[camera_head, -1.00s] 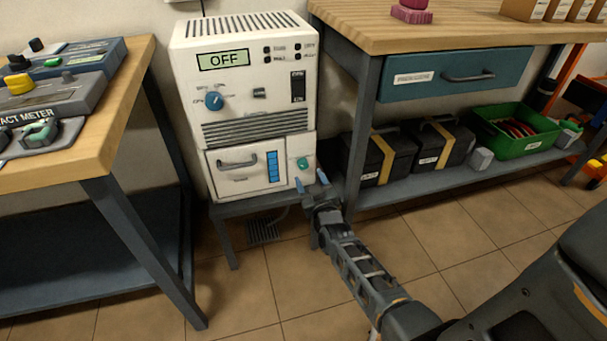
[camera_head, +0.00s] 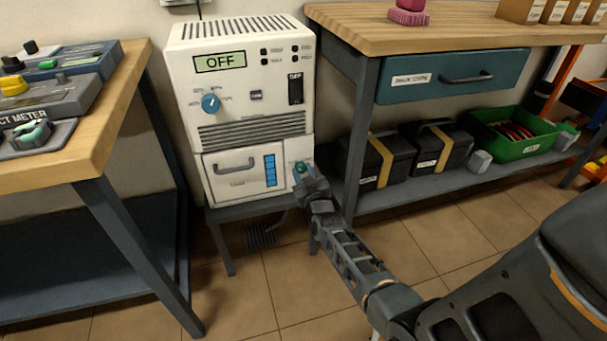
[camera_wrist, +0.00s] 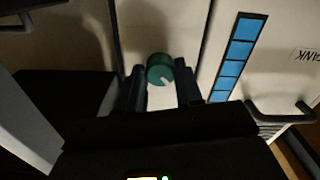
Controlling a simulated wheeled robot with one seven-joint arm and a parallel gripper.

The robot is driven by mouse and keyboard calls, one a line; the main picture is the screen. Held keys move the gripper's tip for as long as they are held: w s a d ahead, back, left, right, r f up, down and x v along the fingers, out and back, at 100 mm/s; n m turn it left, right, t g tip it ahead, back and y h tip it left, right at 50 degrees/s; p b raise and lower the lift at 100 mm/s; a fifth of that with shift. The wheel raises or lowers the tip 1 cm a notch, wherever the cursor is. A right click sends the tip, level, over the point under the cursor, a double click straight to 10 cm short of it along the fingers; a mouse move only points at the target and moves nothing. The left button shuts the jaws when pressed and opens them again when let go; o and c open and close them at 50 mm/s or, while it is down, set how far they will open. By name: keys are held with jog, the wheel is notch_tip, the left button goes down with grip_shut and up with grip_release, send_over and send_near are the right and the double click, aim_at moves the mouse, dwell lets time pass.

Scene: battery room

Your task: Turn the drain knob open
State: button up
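The drain knob is a small round green knob (camera_head: 300,168) low on the right of the white machine's front (camera_head: 253,130). In the wrist view the green knob (camera_wrist: 160,69) shows a pale pointer mark and sits between my two dark fingers. My gripper (camera_wrist: 160,88) is open around the knob, with a gap visible on the left finger's side and the right finger closer to it. In the head view my gripper (camera_head: 302,176) is at the knob and covers part of it. Whether a finger touches the knob I cannot tell.
A drawer with a handle (camera_head: 233,167) and a blue level strip (camera_head: 270,171) are left of the knob. A blue dial (camera_head: 211,103) and an OFF display (camera_head: 220,62) are above. Workbenches stand on both sides, the right one with black cases (camera_head: 441,147) underneath.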

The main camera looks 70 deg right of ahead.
jog(key=c, duration=0.5)
jog(key=shift+f+m, duration=0.1)
jog(key=shift+m, duration=0.3)
jog(key=m+b, duration=0.2)
jog(key=m, duration=0.1)
jog(key=m+b, duration=0.1)
jog(key=m, duration=0.2)
jog(key=shift+m, duration=0.3)
jog(key=m+b, duration=0.2)
jog(key=m, duration=0.3)
jog(key=m+b, duration=0.1)
jog(key=m, duration=0.4)
jog(key=shift+b, duration=0.3)
jog(key=shift+m, duration=0.4)
